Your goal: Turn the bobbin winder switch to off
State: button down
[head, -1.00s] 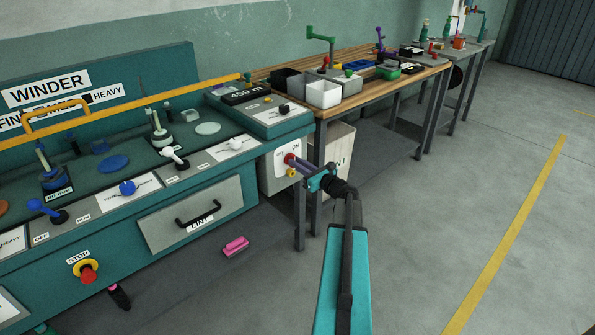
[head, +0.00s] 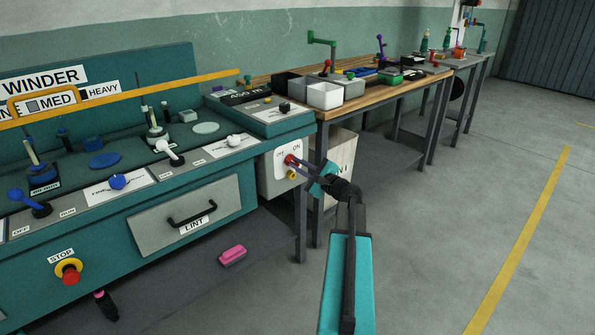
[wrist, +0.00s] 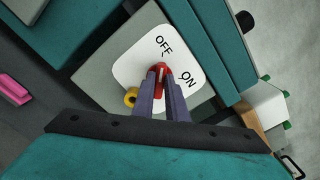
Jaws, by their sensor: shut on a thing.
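The bobbin winder switch (wrist: 161,69) is a small red handle on a white plate (wrist: 130,59) marked OFF and ON. The plate is on a grey box at the right end of the winder bench, and the switch also shows in the head view (head: 288,159). My gripper (wrist: 161,85) has its two purple-grey fingers closed on either side of the red handle. In the wrist view the handle's tip points up toward the OFF mark. The fingers hide part of the handle, so its exact angle is hard to tell.
A yellow knob (wrist: 130,97) sits close beside the fingers. The LINT drawer (head: 165,215) and a red STOP button (head: 69,271) are on the bench front to the left. A wooden workbench (head: 393,92) with bins stands behind. Open floor lies to the right.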

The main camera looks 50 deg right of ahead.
dwell(0.3)
jog(key=c, duration=1.8)
grip_release()
jog(key=shift+o, duration=0.2)
jog(key=s+a+p, duration=0.1)
jog(key=s+p, duration=0.1)
jog(key=s, duration=1.1)
jog(key=shift+s, duration=0.4)
